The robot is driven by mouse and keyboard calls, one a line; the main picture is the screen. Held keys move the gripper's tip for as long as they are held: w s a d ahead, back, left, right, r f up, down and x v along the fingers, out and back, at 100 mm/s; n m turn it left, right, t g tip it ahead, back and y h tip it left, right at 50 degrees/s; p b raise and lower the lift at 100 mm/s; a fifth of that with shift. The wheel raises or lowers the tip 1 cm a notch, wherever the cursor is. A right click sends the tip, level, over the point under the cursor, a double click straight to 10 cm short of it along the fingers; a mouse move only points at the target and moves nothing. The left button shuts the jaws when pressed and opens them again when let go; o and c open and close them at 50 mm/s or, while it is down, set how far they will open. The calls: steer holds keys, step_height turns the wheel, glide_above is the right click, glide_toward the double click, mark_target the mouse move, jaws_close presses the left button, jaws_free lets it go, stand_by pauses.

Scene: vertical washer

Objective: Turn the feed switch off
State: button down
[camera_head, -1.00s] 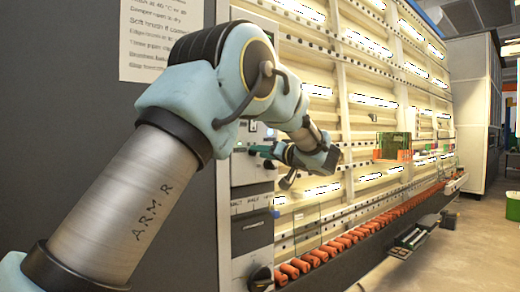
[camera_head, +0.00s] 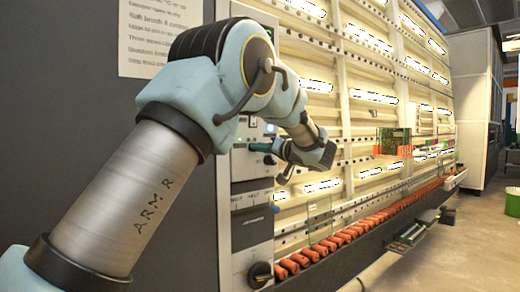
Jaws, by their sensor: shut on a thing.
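The washer's control panel (camera_head: 252,222) is a narrow pale column with dark label plates, left of the glass conveyor. My arm reaches in from the left, and my gripper (camera_head: 272,160) is at the upper part of this panel. It is shut on a small dark control there, which I take to be the feed switch. The switch is mostly hidden by the fingers and the wrist, so its position cannot be read.
A black rotary knob (camera_head: 260,275) sits low on the panel. Orange rollers (camera_head: 350,235) line the conveyor's lower edge to the right. A paper notice (camera_head: 158,35) hangs on the dark wall.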

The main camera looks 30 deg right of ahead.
steer(key=shift+n, duration=0.3)
steer(key=shift+n+b, duration=3.85)
steer(key=shift+n, duration=1.85)
steer(key=c, duration=0.9)
jaws_free()
steer(key=shift+s, duration=0.15)
